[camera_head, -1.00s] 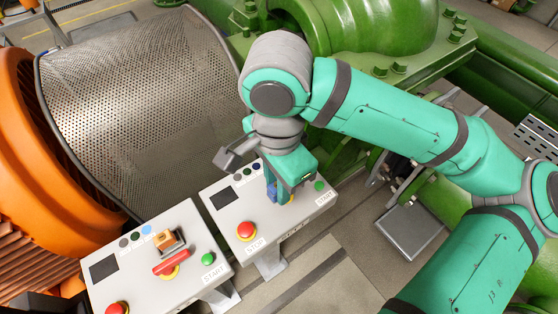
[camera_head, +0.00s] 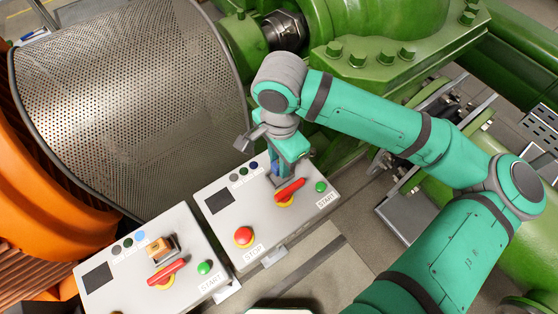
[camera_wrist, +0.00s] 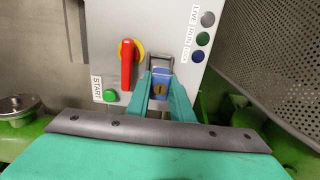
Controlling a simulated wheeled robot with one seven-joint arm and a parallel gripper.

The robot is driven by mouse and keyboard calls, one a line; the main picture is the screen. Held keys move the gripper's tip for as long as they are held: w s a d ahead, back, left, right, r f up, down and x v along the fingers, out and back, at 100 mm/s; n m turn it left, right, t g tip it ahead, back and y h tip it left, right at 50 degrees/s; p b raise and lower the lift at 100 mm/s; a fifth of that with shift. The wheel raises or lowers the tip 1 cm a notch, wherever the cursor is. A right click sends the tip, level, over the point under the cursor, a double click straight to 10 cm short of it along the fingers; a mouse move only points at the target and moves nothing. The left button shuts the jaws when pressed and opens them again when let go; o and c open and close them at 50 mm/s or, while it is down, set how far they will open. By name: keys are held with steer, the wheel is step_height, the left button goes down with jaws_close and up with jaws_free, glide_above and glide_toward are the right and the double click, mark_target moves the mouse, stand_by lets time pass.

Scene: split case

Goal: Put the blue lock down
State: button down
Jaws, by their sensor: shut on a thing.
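The blue lock (camera_wrist: 160,86) is between the two teal fingers of my gripper (camera_wrist: 161,92) in the wrist view, with its keyhole face showing. A grey metal piece (camera_wrist: 160,60) shows just above it; I cannot tell whether the lock touches it. In the head view my gripper (camera_head: 280,168) is shut at the upper edge of the right control panel (camera_head: 222,228), just above the red handle (camera_head: 290,190). Only a sliver of blue shows there, and the fingers hide most of the lock.
The right panel carries a red stop button (camera_head: 243,237) and a green start button (camera_head: 320,187). The left panel (camera_head: 115,300) has a red handle (camera_head: 167,272) and an orange lock (camera_head: 158,248). A perforated guard (camera_head: 130,100) and green machinery (camera_head: 400,30) stand behind.

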steer(key=shift+f, duration=0.55)
steer(key=shift+s+a+f, duration=0.15)
steer(key=shift+s+f, duration=0.1)
steer(key=shift+s, duration=0.1)
steer(key=c, duration=1.6)
jaws_free()
steer(key=shift+f, duration=0.1)
steer(key=shift+o, duration=0.2)
